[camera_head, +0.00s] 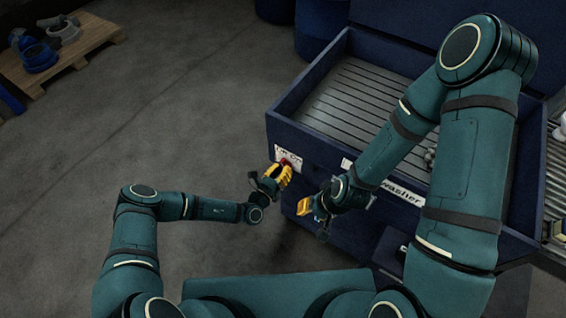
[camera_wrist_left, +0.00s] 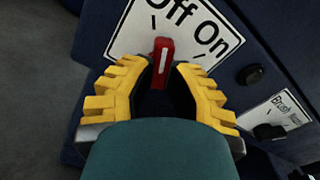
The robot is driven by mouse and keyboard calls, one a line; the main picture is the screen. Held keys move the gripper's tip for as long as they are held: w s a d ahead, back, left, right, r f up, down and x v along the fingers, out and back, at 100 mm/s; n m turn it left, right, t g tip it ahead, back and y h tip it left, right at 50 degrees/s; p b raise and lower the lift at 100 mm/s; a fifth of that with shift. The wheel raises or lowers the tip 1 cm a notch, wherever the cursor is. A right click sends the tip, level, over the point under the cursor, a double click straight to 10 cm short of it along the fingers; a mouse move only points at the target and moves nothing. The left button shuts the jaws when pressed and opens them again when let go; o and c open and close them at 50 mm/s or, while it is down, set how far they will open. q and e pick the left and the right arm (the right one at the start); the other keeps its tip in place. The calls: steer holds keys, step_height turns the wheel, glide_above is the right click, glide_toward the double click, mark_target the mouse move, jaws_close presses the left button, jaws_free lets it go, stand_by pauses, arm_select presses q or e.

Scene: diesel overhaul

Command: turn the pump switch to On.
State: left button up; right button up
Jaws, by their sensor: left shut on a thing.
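The pump switch is a small red knob (camera_wrist_left: 163,50) with a white line, on a white Off/On label (camera_wrist_left: 185,32). It also shows as a red spot in the head view (camera_head: 287,162), on the washer's front left. My left gripper (camera_head: 284,174) is shut on the knob, with its yellow fingers on both sides of it in the left wrist view (camera_wrist_left: 160,80). The knob's white line points up in that view, toward the Off tick side; its lower part is hidden. My right gripper (camera_head: 308,209) is to the right and nearer; its opening is unclear.
The blue washer (camera_head: 283,118) has a ribbed basin. A black knob (camera_wrist_left: 250,75) and a Brush label (camera_wrist_left: 277,112) are right of the switch. A pallet (camera_head: 85,45) with parts stands far left. The floor at left is clear.

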arm_select(q)
steer(key=m+p, duration=0.4)
steer(key=m, duration=0.3)
steer(key=m+p, duration=0.4)
steer(key=m, duration=0.3)
steer(key=shift+s+d+p, duration=0.1)
steer(key=shift+d+p, duration=0.1)
steer(key=shift+p, duration=0.15)
steer(key=o, duration=1.6)
steer(key=shift+s, duration=0.1)
steer(key=v, duration=0.7)
